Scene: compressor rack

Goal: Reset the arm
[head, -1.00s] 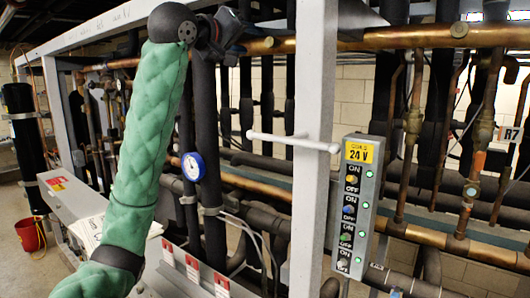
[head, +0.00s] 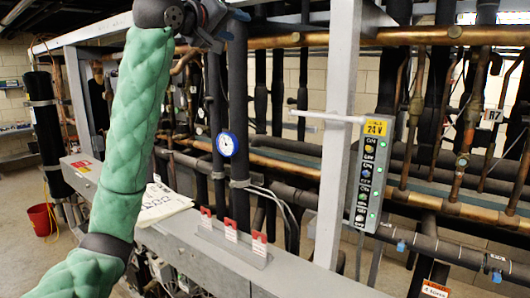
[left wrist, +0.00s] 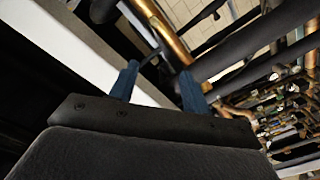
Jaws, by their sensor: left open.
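My left arm, in a green quilted sleeve, rises on the left of the head view. Its gripper (head: 217,22) is raised near the top edge, in front of the copper pipes. In the left wrist view the two blue fingers (left wrist: 158,86) stand apart with nothing between them, so the left gripper is open and empty. My right gripper is in neither view.
A grey switch box (head: 369,175) labelled 24 V, with several lit green lamps, hangs by a white post (head: 340,150). A blue gauge (head: 228,144), red-tagged clips (head: 231,229) and papers (head: 160,203) are at the grey beam. A red bucket (head: 41,218) stands on the floor at left.

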